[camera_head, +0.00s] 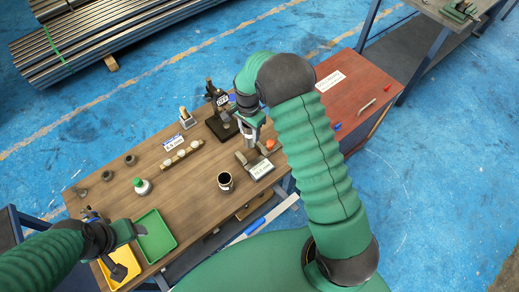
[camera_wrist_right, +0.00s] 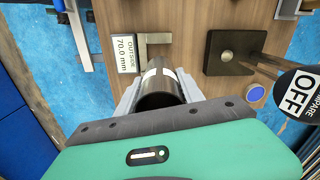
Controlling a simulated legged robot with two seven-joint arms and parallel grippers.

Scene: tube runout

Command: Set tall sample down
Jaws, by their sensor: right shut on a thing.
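The tall sample (camera_wrist_right: 160,88) is a dark hollow cylinder with a white band. In the wrist view my right gripper (camera_wrist_right: 158,98) is shut on it, a finger on each side. In the head view the right gripper (camera_head: 250,128) is over the bench between the black stand and the gauge block; the sample is mostly hidden there. The gauge block with the "OUTSIDE 70.0 mm" card (camera_wrist_right: 128,53) lies just beyond the sample in the wrist view. I cannot tell whether the sample touches the bench. My left gripper (camera_head: 128,233) is beside the green tray, its jaw opening unclear.
The black stand (camera_head: 221,122) with an "OFF" sign stands close by. A dark cup (camera_head: 225,182), a white-and-green bottle (camera_head: 142,186), a green tray (camera_head: 155,238) and a yellow tray (camera_head: 121,268) are on the bench. Bare wood lies around the cup.

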